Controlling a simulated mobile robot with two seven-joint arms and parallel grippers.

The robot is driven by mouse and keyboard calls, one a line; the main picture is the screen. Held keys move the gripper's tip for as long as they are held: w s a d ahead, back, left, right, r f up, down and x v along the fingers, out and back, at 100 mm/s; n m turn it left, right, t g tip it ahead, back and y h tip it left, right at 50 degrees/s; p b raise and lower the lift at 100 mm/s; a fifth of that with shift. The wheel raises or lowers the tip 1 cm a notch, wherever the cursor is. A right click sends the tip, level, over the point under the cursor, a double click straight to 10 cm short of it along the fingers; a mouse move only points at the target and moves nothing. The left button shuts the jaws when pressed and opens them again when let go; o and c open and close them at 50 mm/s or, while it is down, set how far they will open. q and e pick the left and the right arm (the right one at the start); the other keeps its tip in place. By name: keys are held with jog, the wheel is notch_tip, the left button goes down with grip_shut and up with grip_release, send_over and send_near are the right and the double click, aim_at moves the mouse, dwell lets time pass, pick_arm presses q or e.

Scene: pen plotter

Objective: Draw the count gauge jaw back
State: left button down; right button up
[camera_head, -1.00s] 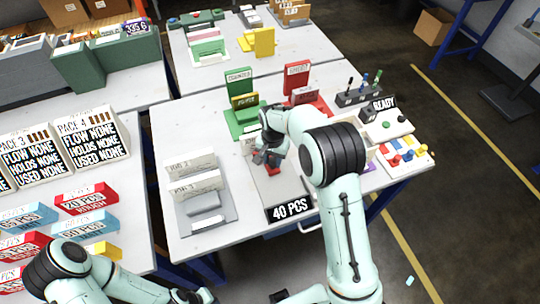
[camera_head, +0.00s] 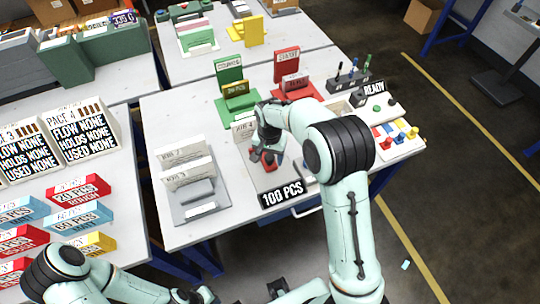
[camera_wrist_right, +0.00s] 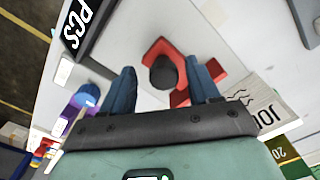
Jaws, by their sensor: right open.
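The count gauge is a pale plate (camera_head: 275,183) on the middle table, with a black display (camera_head: 282,195) reading 100 PCS. Its red jaw (camera_head: 268,158) shows beneath my right gripper (camera_head: 267,148), which partly hides it. In the right wrist view, the red jaw (camera_wrist_right: 154,47) carries a dark round knob (camera_wrist_right: 163,73). The knob lies between the two blue fingers of my right gripper (camera_wrist_right: 164,88), which are apart, with space on both sides of it. My left gripper (camera_head: 198,296) is at the bottom edge of the head view; its fingers are not clear.
A white job card (camera_wrist_right: 262,104) stands close to the right finger in the wrist view. Green (camera_head: 233,92) and red (camera_head: 290,80) holders stand behind the gauge. A grey card stand (camera_head: 200,200) is to its left. A READY sign (camera_head: 374,88) and coloured pieces (camera_head: 400,132) are to the right.

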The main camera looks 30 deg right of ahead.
pick_arm(q)
jog(key=shift+w+r+p, duration=0.6)
jog(key=shift+r, duration=0.2)
pick_arm(e)
notch_tip(320, 180, up, 13)
jog(key=shift+s, duration=0.1)
